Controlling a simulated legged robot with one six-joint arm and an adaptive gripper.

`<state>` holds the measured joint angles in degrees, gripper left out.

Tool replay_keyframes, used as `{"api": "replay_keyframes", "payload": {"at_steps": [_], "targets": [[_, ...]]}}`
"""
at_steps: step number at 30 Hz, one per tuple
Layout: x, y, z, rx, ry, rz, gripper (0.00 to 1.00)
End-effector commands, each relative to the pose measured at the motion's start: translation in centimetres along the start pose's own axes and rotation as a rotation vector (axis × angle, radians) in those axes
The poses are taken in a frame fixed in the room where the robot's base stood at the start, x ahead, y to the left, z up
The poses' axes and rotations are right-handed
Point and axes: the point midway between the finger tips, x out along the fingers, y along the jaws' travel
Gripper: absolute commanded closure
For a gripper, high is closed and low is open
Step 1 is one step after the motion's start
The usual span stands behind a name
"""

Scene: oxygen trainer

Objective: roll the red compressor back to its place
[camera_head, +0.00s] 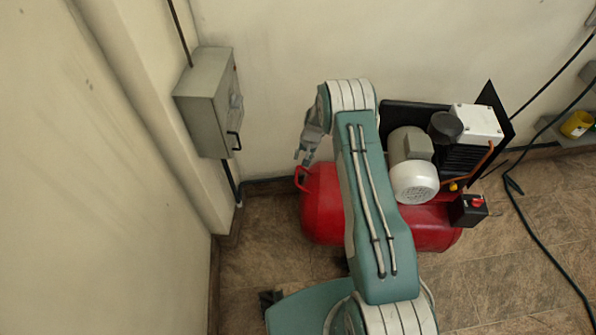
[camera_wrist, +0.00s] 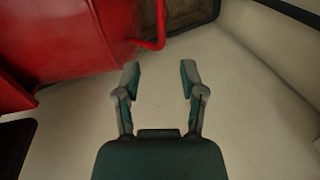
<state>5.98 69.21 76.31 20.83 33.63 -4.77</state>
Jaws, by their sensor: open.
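The red compressor (camera_head: 322,205) lies on the tiled floor against the back wall, with a motor and pump on top. My arm hides part of its tank in the head view. A red handle (camera_head: 301,178) sticks up at the tank's left end. My gripper (camera_head: 304,157) is just above and beside this handle. In the wrist view, my gripper (camera_wrist: 160,76) is open and empty. The red handle (camera_wrist: 160,30) lies beyond the fingertips, apart from them, and the red tank (camera_wrist: 65,45) fills the upper left.
A grey wall box (camera_head: 205,105) with a black handle hangs left of the compressor, with a pipe below it. A dark cable (camera_head: 535,235) runs across the floor at the right. A yellow item (camera_head: 576,124) sits on a grey ledge at far right. Floor left of the tank is clear.

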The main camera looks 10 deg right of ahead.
Motion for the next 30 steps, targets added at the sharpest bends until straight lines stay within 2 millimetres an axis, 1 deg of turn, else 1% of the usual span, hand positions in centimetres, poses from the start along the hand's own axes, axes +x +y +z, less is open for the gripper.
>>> {"api": "replay_keyframes", "payload": {"at_steps": [1,9,12,15,20,28,29,30], "targets": [[0.9,0.0,0.1,-0.001,-0.003,0.001,0.47],[5.8,0.0,0.1,-0.002,-0.001,0.001,0.47],[7.4,0.0,0.1,-0.002,-0.002,0.001,0.47],[8.6,0.0,0.1,-0.002,-0.001,0.0,0.47],[9.5,0.0,0.1,-0.002,0.0,0.0,0.47],[9.6,0.0,0.0,-0.002,0.001,0.0,0.47],[9.5,0.0,0.0,-0.002,0.001,0.0,0.61],[9.5,0.0,0.0,-0.002,0.001,0.0,0.79]]}}
